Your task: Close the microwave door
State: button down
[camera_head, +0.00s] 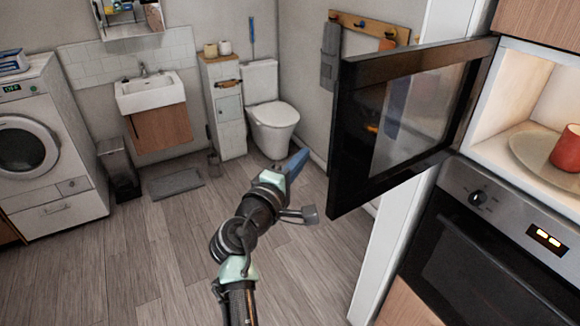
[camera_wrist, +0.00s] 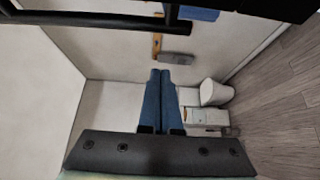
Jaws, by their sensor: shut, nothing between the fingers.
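The microwave door (camera_head: 345,130) is a black frame with a glass pane. It stands open, swung out to the left from its hinge beside the lit cavity (camera_head: 520,110). Inside the cavity are a plate (camera_head: 528,152) and a red mug (camera_head: 567,150). My gripper (camera_head: 298,160) is to the left of the door's free edge, apart from it in the picture. Its blue fingers are shut and empty, and they also show in the wrist view (camera_wrist: 160,95). A dark bar crosses the top of the wrist view (camera_wrist: 110,18), probably part of the door.
An oven (camera_head: 490,260) sits below the microwave, beside a white wall panel edge (camera_head: 390,240). A toilet (camera_head: 270,110), a sink (camera_head: 150,95), a bin (camera_head: 120,170) and a washing machine (camera_head: 40,150) stand at the back and left. The wood floor (camera_head: 150,260) is clear in the middle.

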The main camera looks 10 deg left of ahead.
jog(key=s+d+p, duration=0.2)
jog(key=d, duration=0.1)
jog(key=shift+s+d+p, duration=0.1)
jog(key=shift+s+p, duration=0.05)
jog(key=shift+p, duration=0.15)
jog(key=shift+s, duration=0.1)
